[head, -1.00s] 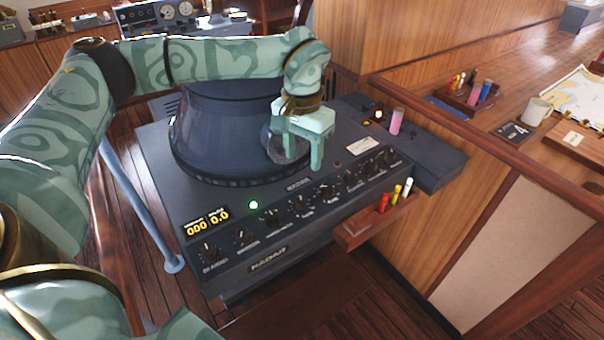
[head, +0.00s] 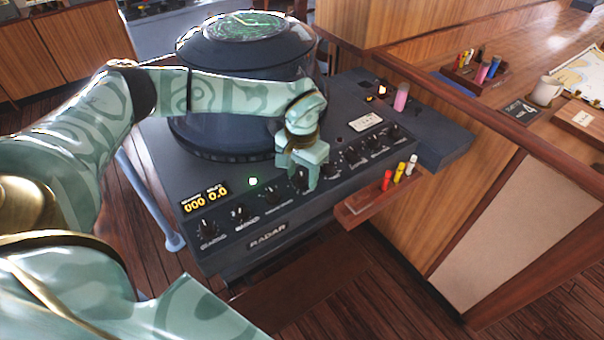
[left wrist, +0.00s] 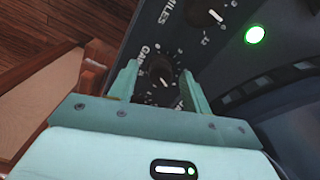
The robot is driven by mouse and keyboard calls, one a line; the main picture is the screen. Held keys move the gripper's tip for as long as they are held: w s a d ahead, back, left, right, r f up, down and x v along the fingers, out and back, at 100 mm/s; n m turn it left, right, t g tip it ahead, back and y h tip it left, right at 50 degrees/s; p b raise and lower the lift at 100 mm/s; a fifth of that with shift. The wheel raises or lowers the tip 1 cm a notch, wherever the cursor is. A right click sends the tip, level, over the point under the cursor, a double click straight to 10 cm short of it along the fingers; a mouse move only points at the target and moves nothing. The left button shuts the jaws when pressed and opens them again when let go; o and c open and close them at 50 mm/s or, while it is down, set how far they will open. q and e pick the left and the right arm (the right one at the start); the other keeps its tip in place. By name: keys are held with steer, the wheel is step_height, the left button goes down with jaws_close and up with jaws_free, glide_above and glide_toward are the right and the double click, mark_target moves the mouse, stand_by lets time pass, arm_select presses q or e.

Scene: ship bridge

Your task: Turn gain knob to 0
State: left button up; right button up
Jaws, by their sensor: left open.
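The gain knob (left wrist: 160,76) is a small black dial with a pale pointer mark, and white lettering beside it reads GAIN in the left wrist view. My left gripper (left wrist: 158,82) is open, with one finger on each side of this knob. I cannot tell whether the fingers touch it. In the head view the left gripper (head: 299,182) points down at the row of knobs on the dark radar console (head: 155,172), and its fingers partly hide the knob there. The exact dial reading is too small to tell. My right gripper is not in view.
The miles knob (left wrist: 208,17) is close by, and a lit green lamp (head: 253,181) is to the left along the panel. The round radar hood (head: 222,122) rises behind the gripper. A small wooden pen tray (head: 358,210) juts from the console's front right.

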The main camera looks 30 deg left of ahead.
arm_select(q)
steer(key=shift+f, duration=0.15)
steer(key=c, duration=1)
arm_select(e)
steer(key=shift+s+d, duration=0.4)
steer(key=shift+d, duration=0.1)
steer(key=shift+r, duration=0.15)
